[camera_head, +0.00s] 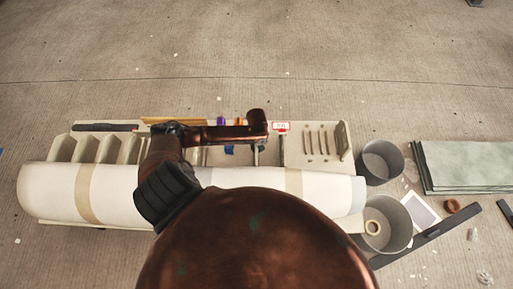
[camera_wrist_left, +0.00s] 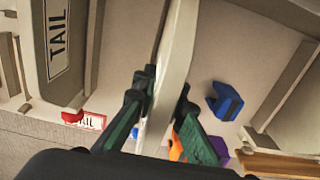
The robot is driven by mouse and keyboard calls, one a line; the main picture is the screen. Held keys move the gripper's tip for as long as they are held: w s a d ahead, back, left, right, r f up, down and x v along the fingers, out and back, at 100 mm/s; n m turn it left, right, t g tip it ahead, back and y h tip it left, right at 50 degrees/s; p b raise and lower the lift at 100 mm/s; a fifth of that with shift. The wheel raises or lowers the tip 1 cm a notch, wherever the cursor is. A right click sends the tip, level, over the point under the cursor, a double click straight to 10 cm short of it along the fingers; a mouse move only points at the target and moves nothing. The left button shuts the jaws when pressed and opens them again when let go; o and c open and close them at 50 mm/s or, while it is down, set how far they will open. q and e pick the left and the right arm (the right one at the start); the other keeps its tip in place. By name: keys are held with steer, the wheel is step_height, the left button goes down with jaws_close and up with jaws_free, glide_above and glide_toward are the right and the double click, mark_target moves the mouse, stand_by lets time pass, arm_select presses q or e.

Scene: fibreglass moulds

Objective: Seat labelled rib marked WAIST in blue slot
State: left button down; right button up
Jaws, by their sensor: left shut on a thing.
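My left gripper (camera_wrist_left: 167,92) is shut on a thin cream rib (camera_wrist_left: 178,50), seen nearly edge-on in the left wrist view; no label shows on it. In the head view this gripper (camera_head: 257,151) hangs below the brown arm over the tray. A blue slot piece (camera_wrist_left: 226,101) lies on the tray floor, right of the held rib and apart from it in the wrist view. It also shows in the head view (camera_head: 229,150), left of the gripper. Whether the held rib touches the floor cannot be told. My right gripper is not in view.
A panel labelled TAIL (camera_wrist_left: 57,45) stands beside a red piece (camera_wrist_left: 72,117). Orange (camera_wrist_left: 177,150) and purple (camera_wrist_left: 219,146) pieces sit near the tray edge. A white roll (camera_head: 120,195) lies along the front. Grey buckets (camera_head: 381,162) and stacked sheets (camera_head: 465,165) stand right.

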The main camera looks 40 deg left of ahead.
mark_target(257, 149)
arm_select(q)
steer(key=shift+p, duration=0.3)
steer(key=shift+f, duration=0.5)
steer(key=shift+f+b, duration=0.7)
steer(key=shift+f, duration=0.5)
steer(key=shift+f+b, duration=0.35)
steer(key=shift+f, duration=0.45)
steer(key=c, duration=1.9)
jaws_free()
steer(key=shift+r, duration=0.1)
step_height(257, 149, up, 12)
steer(key=shift+f, duration=0.1)
